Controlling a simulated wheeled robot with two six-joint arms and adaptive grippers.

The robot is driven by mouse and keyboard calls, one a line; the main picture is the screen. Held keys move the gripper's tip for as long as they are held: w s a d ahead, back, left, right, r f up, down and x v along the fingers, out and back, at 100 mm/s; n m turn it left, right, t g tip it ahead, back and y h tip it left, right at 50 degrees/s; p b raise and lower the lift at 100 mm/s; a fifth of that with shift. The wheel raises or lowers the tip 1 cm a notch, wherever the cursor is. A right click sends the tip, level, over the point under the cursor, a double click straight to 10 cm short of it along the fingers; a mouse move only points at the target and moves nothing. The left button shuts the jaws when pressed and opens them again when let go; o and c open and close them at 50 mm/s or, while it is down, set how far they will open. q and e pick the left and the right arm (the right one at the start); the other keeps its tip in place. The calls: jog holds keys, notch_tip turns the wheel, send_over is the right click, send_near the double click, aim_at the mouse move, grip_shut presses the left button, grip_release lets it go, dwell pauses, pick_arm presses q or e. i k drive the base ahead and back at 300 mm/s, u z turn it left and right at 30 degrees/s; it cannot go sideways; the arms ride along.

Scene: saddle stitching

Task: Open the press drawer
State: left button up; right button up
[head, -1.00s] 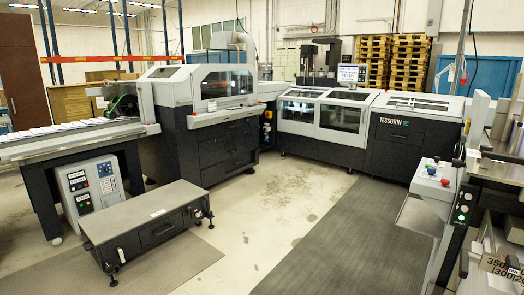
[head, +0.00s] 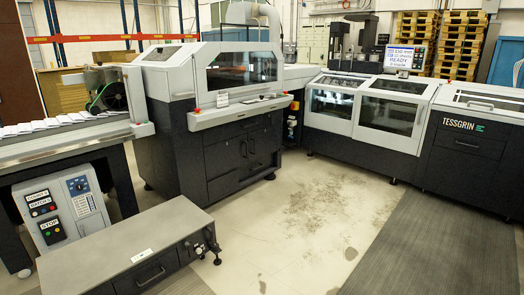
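The grey-and-black machine (head: 180,125) stands left of centre in the head view. Its dark lower front has a panel with two upright handles (head: 244,149) side by side and a smaller handle (head: 255,165) to their right. These panels look shut. A low grey-topped bench (head: 110,245) stands in front at the lower left. It has a shut drawer with a bar handle (head: 150,276) in its dark front. I cannot tell which of these is the press drawer. Neither of my grippers is in view.
A conveyor with white sheets (head: 45,130) and a control box with buttons (head: 62,208) are at the left. The long TESSGRIN machine (head: 460,150) stands at the right. Bare floor (head: 300,215) lies between the machines, with a dark mat (head: 410,250) at the lower right.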

aim_at(211, 135)
jog(key=i, duration=3.5)
